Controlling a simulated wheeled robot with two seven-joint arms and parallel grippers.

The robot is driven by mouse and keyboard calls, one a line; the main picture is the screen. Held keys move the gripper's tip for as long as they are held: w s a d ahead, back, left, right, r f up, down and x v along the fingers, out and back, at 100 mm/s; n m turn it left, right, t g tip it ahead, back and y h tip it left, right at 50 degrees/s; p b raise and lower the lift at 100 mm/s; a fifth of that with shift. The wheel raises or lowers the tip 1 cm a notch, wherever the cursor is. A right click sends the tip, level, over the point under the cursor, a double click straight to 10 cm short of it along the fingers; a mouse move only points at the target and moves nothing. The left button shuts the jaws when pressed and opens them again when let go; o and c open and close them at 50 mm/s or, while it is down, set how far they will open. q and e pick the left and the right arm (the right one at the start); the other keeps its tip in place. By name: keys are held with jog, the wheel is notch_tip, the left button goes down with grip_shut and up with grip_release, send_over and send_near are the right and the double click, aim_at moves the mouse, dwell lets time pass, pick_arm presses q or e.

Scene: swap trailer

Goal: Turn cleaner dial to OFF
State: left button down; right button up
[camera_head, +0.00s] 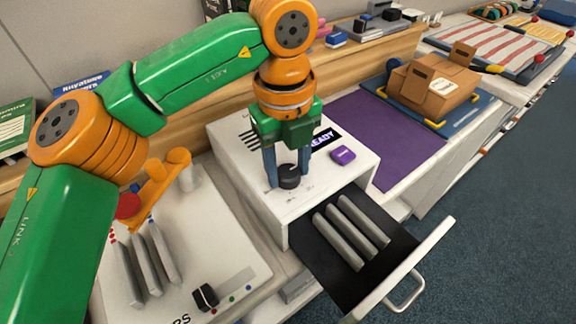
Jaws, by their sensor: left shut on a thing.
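The cleaner is a white box (347,156) with a display reading READY (326,138) and a purple button (342,155). Its black dial (289,178) sits on the top face near the front. My left gripper (287,180) points straight down from above, its two blue fingers shut on the dial, one on each side. The small markings around the dial are too small to read, so its setting is unclear. My right gripper is not in view.
An open black drawer (318,262) with grey bars sticks out in front of the cleaner. At left is a white panel (226,262) with levers and a black knob (205,297). A purple mat (385,130) and a cardboard box (432,88) lie to the right.

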aim_at(287, 172)
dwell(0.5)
pick_arm(q)
jog(key=shift+c, duration=1.4)
grip_release()
jog(key=shift+r, duration=0.1)
notch_tip(287, 172, up, 7)
jog(key=shift+r+p, duration=0.1)
jog(key=shift+p, duration=0.55)
jog(key=shift+a, duration=0.1)
